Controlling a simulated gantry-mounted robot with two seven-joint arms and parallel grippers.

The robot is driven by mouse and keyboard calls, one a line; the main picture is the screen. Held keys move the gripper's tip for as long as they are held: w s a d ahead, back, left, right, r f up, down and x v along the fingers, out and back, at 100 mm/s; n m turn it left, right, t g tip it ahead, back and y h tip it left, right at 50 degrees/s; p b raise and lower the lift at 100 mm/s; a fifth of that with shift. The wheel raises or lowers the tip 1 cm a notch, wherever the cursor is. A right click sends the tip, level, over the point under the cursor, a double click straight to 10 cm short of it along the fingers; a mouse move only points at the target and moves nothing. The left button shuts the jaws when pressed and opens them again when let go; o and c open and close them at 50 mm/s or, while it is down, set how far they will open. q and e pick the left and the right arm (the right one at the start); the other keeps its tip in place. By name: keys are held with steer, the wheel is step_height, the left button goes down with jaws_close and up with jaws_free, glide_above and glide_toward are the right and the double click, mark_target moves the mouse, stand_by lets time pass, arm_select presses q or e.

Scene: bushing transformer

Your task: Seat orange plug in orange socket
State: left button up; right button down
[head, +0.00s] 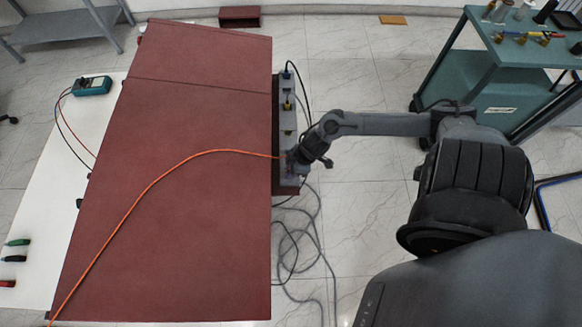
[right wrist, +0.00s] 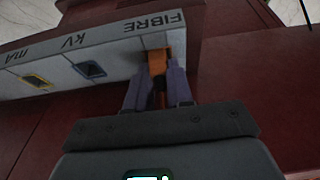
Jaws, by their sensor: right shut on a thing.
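My right gripper (head: 290,160) is at the near end of the grey socket panel (head: 287,120). In the right wrist view the fingers (right wrist: 158,92) are shut on the orange plug (right wrist: 157,62). The plug is at the panel's face under the word FIBRE. The orange socket is hidden behind the plug and fingers, so I cannot tell how deep the plug sits. The orange cable (head: 160,178) runs from the gripper across the dark red top to the lower left. My left gripper is not in view.
A yellow-rimmed socket (right wrist: 36,80) and a blue-rimmed socket (right wrist: 90,70) are beside the plug on the panel. Grey cables (head: 305,245) lie on the floor below. A multimeter (head: 91,86) is at the left, and a green cart (head: 500,75) stands at the upper right.

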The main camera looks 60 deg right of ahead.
steer(key=c, duration=1)
jaws_free()
steer(key=p+v, duration=0.5)
steer(key=v, duration=0.7)
steer(key=s+a+r+m+h, duration=0.1)
steer(key=a+r, duration=0.3)
steer(key=a, duration=0.6)
steer(key=s+a+r+m, duration=0.1)
steer(key=a+r+m, duration=0.1)
steer(key=a, duration=0.8)
steer(key=shift+s+a+r+h, duration=0.15)
steer(key=shift+a+r+h, duration=0.25)
steer(key=shift+r, duration=0.5)
